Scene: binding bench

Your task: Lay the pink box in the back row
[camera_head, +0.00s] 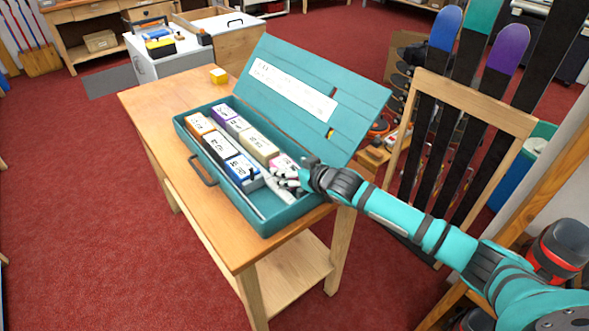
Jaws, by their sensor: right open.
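The pink box (284,162) lies in the teal open case on the bench, at the right end of the back row, the row nearer the lid. It sits beside a beige box (259,146). My right gripper (277,181) is open, low inside the case and close in front of the pink box, partly hiding it. I cannot tell whether its fingers touch the box. The teal case (188,140) has its lid (355,90) raised at the back. My left gripper is not in view.
The back row also holds purple (222,111) and white-purple boxes. The front row holds orange (200,124), black-white (220,149) and blue (243,170) boxes. The case's right front end is empty. A ski rack (470,100) stands to the right.

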